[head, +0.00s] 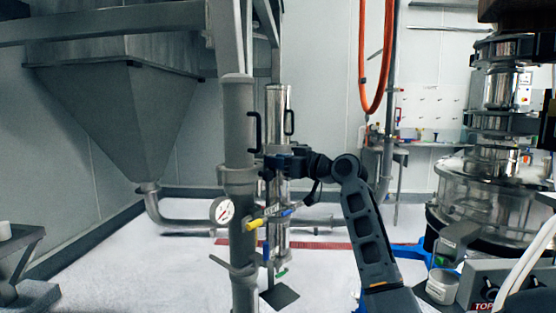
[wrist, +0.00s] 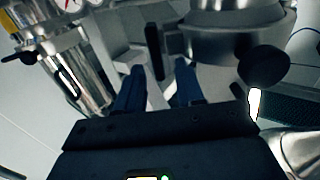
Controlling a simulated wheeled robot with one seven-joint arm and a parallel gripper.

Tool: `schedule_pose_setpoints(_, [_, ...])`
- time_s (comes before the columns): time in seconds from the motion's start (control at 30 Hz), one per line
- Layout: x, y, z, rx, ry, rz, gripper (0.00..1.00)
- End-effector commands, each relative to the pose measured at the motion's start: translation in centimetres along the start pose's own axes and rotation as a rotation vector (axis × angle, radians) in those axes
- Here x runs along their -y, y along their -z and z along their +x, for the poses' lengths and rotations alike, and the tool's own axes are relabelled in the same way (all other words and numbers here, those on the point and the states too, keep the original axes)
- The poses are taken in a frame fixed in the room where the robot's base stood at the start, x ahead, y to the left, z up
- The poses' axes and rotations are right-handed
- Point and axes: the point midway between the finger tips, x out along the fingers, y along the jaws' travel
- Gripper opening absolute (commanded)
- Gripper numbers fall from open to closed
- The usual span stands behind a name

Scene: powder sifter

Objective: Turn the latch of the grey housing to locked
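My gripper (head: 270,163) is beside the upright grey column, just below a black handle on it. In the wrist view its two blue fingers (wrist: 158,90) stand apart with a visible gap, and nothing is clearly held. The grey column (head: 238,120) is the likeliest grey housing, though I cannot be sure. A narrow black bar (wrist: 155,52) stands against pale grey surfaces just beyond the fingertips; it may be the latch. It looks apart from the fingers. The latch's locked or unlocked position cannot be told.
A steel cylinder (head: 278,105) with a black handle stands close behind the column. A pressure gauge (head: 221,210) and a yellow-handled valve (head: 254,224) are below the gripper. A dark round knob (wrist: 263,65) sits right of the fingers. A clear-drummed machine (head: 490,195) stands at right.

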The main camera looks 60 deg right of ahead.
Motion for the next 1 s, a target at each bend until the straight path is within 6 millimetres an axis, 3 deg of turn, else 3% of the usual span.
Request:
schedule_pose_setpoints(0.27, [0.00,-0.06,0.25,0.000,0.000,0.000,0.37])
schedule_pose_setpoints(0.67, [0.00,-0.05,0.22,0.000,0.000,0.000,0.01])
schedule_pose_setpoints(1.0, [0.00,-0.04,0.21,0.000,0.000,0.004,0.00])
